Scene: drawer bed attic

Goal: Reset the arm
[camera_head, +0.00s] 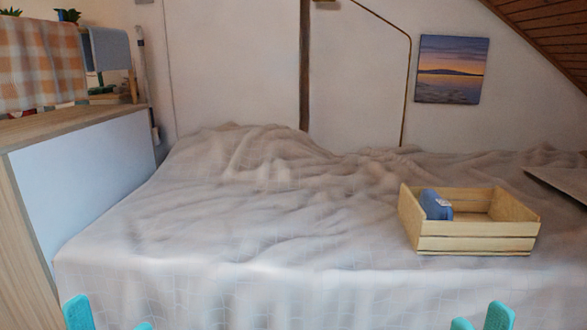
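My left gripper (111,320) shows at the bottom left edge, with two teal fingertips apart and nothing visible between them. My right gripper (480,320) shows at the bottom right edge, also with two teal fingertips apart and nothing visible between them. Only the tips are in view; the rest of both grippers and both arms are below the picture. Both are in front of the bed (250,240), and neither visibly holds anything.
A wooden crate (475,245) stands on the bed at the right, with a blue rolled item (436,205) inside at its left. A white-sided wooden cabinet (85,180) stands at the left. A dark flat panel (562,183) lies at the right edge. The bed's left and middle are clear.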

